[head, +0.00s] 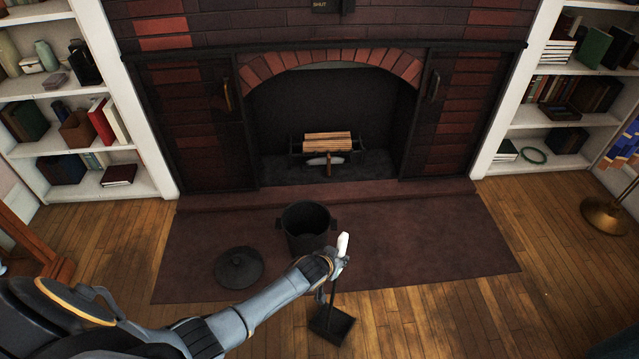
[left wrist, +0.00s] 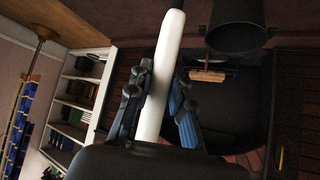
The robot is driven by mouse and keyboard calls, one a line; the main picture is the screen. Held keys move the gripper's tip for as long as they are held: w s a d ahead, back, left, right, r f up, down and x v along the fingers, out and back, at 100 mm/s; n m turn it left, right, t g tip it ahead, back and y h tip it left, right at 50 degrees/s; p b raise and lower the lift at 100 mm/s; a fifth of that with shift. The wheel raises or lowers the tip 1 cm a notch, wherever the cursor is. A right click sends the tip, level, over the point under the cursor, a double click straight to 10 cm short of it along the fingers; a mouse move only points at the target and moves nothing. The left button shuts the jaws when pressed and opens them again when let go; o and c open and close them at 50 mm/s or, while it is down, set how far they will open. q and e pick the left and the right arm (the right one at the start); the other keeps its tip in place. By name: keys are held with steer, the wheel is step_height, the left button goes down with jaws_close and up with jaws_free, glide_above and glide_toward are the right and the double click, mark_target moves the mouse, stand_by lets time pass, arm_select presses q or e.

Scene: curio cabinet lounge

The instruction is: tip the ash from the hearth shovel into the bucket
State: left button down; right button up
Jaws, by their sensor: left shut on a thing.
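The hearth shovel has a white handle (head: 343,244) and a dark square pan (head: 332,324) hanging low at the front edge of the hearth slab. My left gripper (head: 328,266) is shut on the shovel's handle; in the left wrist view the white handle (left wrist: 160,75) runs between its two fingers (left wrist: 155,100). The dark bucket (head: 307,240) stands upright and open on the hearth, just behind and left of the gripper; it also shows in the left wrist view (left wrist: 236,38). I cannot make out ash in the dark pan. My right gripper is not in view.
A dark round lid (head: 239,267) lies on the hearth slab (head: 420,240) left of the bucket. Behind is the fireplace with logs (head: 327,142). White bookshelves (head: 150,177) flank it. The right part of the slab is clear. A brass lamp base (head: 606,215) stands far right.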

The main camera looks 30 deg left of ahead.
arm_select(q)
steer(key=s+t+p, duration=0.1)
steer(key=s, duration=0.7)
steer(key=shift+s+a+t, duration=0.15)
steer(key=shift+a+t, duration=0.15)
steer(key=shift+a, duration=0.1)
steer(key=shift+r, duration=0.1)
stand_by(0.4)
